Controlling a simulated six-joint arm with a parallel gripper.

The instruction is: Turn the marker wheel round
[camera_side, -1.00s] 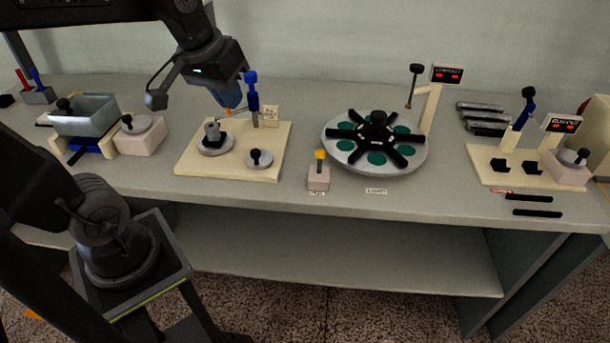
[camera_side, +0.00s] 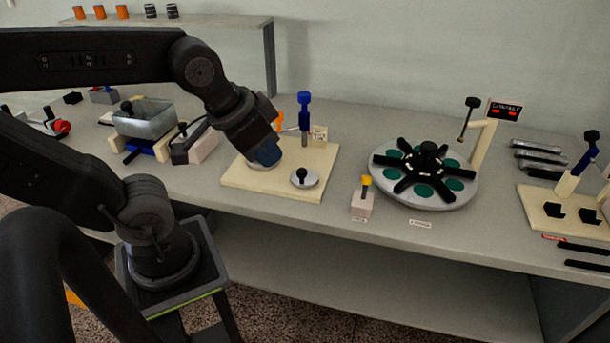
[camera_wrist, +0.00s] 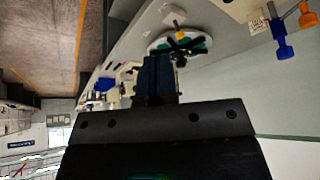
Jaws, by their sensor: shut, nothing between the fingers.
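I cannot tell for sure which round part is the marker wheel. A small grey disc with a black knob (camera_side: 304,178) sits on the cream board (camera_side: 245,180). The larger grey wheel (camera_side: 435,198), with black spokes and teal discs, stands further right and also shows in the wrist view (camera_wrist: 157,47). My gripper (camera_side: 265,155) is shut and empty, its blue fingers pointing down over the left part of the board. It hides the other small disc there; contact cannot be told. The fingers also show in the wrist view (camera_wrist: 158,75).
A blue-topped post (camera_side: 304,115) stands at the back of the board, close right of my gripper. A yellow-topped block (camera_side: 362,200) stands between board and large wheel. A grey bin (camera_side: 145,118) is at left. A display (camera_side: 504,110) stands behind the large wheel.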

